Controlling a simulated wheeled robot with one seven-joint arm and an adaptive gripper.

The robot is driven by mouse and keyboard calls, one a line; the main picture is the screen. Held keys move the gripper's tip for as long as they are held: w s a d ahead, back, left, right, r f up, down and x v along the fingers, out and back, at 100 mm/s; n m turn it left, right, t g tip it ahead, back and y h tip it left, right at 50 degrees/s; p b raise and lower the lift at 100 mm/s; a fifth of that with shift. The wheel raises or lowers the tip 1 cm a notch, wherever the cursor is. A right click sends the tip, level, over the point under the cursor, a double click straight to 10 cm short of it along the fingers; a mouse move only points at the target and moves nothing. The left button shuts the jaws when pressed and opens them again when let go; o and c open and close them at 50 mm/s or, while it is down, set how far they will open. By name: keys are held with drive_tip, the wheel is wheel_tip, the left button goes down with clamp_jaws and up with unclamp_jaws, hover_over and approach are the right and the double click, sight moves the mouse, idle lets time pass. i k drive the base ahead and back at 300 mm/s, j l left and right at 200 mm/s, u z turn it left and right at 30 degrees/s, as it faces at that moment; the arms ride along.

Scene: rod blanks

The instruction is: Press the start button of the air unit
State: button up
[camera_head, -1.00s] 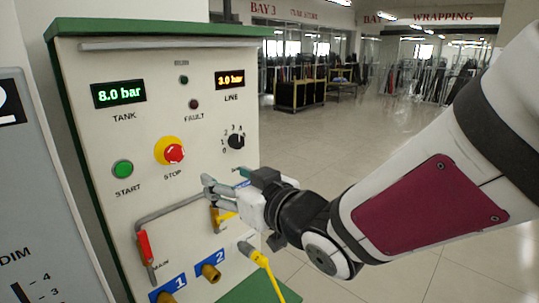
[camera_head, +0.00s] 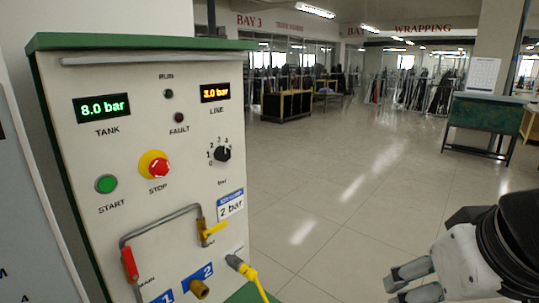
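The air unit (camera_head: 75,240) is a cream panel with a green top at the left. Its green start button (camera_head: 106,184) sits at the panel's left side, marked START. Right of it is the red stop button (camera_head: 159,168) on a yellow ring. The tank display (camera_head: 102,108) reads 8.0 bar and the line display (camera_head: 215,92) reads 3.0 bar. The run lamp (camera_head: 168,93) and fault lamp (camera_head: 179,118) look dark. My gripper (camera_head: 397,286) is at the bottom right, well clear of the panel. Its fingers look apart, with nothing seen between them.
A black knob (camera_head: 222,154) marked bar is on the panel. Below are a red-handled lever (camera_head: 129,264), a yellow valve handle (camera_head: 213,230), a yellow hose plug (camera_head: 240,267) and a 2 bar label (camera_head: 231,205). A green-sided desk (camera_head: 486,114) stands at the right. The floor between is open.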

sight(107, 184)
drive_tip(key=u, duration=1)
drive_tip(key=k+l+u, duration=0.15)
drive_tip(key=k+l, duration=0.2)
drive_tip(key=l, duration=0.1)
